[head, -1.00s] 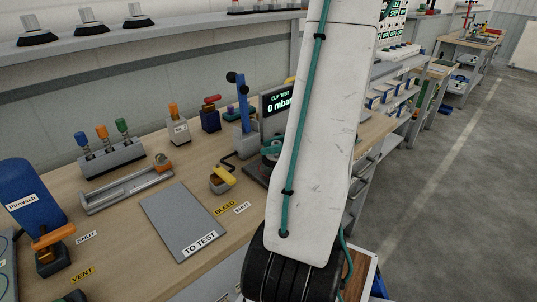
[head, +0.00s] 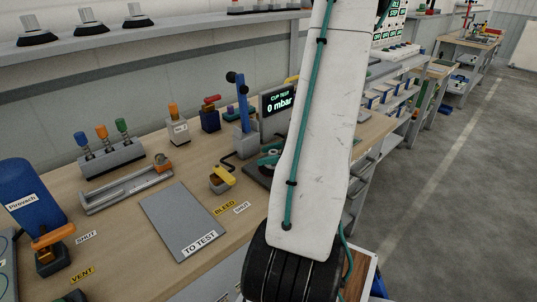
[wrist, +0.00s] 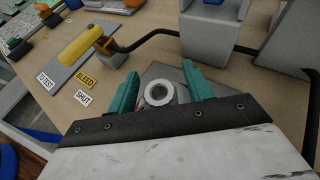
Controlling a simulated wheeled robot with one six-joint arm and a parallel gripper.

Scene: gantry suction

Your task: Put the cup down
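My gripper (wrist: 160,72) shows in the wrist view with its two teal fingers apart. Between them is a pale ring with a dark hole (wrist: 158,93), with a visible gap to each finger. The ring sits over a grey base; I cannot tell whether it is the cup's top or a fitting of the station. In the head view the teal fingers (head: 269,158) are low beside the cup-test display (head: 279,103), which reads 0 mbar. My arm hides part of that spot.
A yellow-handled valve (head: 222,179) by the BLEED and SHUT labels stands close left of the gripper. A blue lever post (head: 240,100) stands behind it. A bent dark pipe (wrist: 190,36) runs just beyond the fingers. Several cups (head: 90,22) stand on the upper shelf.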

